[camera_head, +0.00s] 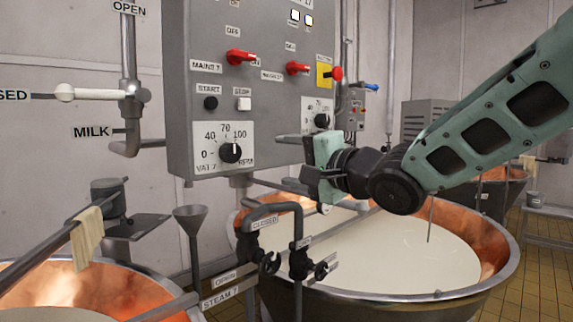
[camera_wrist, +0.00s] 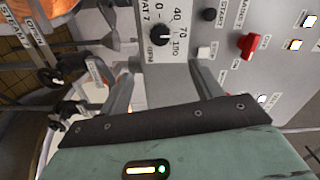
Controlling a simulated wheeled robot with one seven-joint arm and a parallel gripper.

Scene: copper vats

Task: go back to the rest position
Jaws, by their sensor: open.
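My gripper (camera_head: 294,157) is in front of the lower right part of the grey control panel (camera_head: 262,100) and above the milk-filled copper vat. The arm reaches in from the right. In the wrist view, the two fingers of my gripper (camera_wrist: 162,78) are spread with nothing between them. The panel's speed knob (camera_wrist: 160,36) shows past the fingertips in that view. The gripper hides a little of the panel's lower edge, and the exact gap to the panel cannot be told.
The right copper vat (camera_head: 497,262) holds white milk. Steam pipes with black valve handles (camera_head: 270,262) stand before it. A second vat (camera_head: 120,290) is at lower left, with a cloth (camera_head: 88,238) on a bar. Red switches (camera_head: 240,57) stick out from the panel.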

